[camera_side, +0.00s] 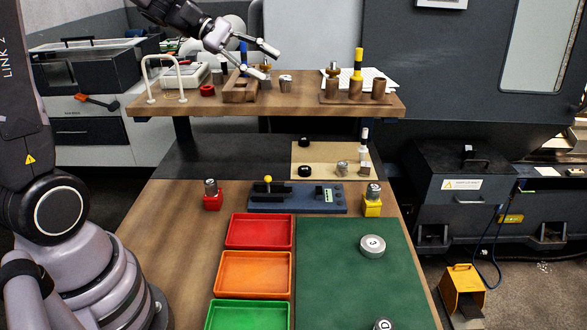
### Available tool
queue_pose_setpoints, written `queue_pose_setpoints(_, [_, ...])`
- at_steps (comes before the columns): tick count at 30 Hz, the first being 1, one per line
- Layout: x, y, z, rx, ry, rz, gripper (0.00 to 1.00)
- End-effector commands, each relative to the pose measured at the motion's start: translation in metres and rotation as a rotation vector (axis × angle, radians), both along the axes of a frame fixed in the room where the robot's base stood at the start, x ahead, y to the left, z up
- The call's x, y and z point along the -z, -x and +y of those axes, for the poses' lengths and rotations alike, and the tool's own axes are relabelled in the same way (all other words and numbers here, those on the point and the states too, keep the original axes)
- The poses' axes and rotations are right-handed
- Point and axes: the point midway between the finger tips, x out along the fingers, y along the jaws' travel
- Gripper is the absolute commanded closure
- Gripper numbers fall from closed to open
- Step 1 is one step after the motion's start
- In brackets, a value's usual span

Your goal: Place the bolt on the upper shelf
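My gripper (265,61) is above the wooden upper shelf (190,105), towards its left half. Its two fingers are spread apart and I see nothing held between them. A small brownish piece with a wider top, possibly the bolt (266,80), stands on the shelf just below the lower fingertip, which partly covers it. A similar piece (333,69) stands in the wooden holder at the shelf's right. The pieces are too small to tell for certain which is the bolt.
On the shelf are a wooden block (238,91), a metal cylinder (286,81), a red ring (207,90), a white arch (164,59) and a wooden holder (330,98). Below are trays (260,217), a green mat (335,270) and a blue fixture (330,207). The shelf's front edge is clear.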

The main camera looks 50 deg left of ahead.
Motion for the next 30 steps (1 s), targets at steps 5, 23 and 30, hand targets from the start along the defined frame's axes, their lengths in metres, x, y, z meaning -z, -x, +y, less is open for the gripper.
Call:
queue_pose_setpoints(5, [0.006, 0.120, -0.036, 0.464, -0.582, -0.149, 0.63])
queue_pose_setpoints(23, [0.013, 0.216, 0.022, 0.930, -1.419, -0.423, 0.63])
queue_pose_setpoints(30, [0.013, 0.216, 0.022, 0.928, -1.417, -0.423, 0.63])
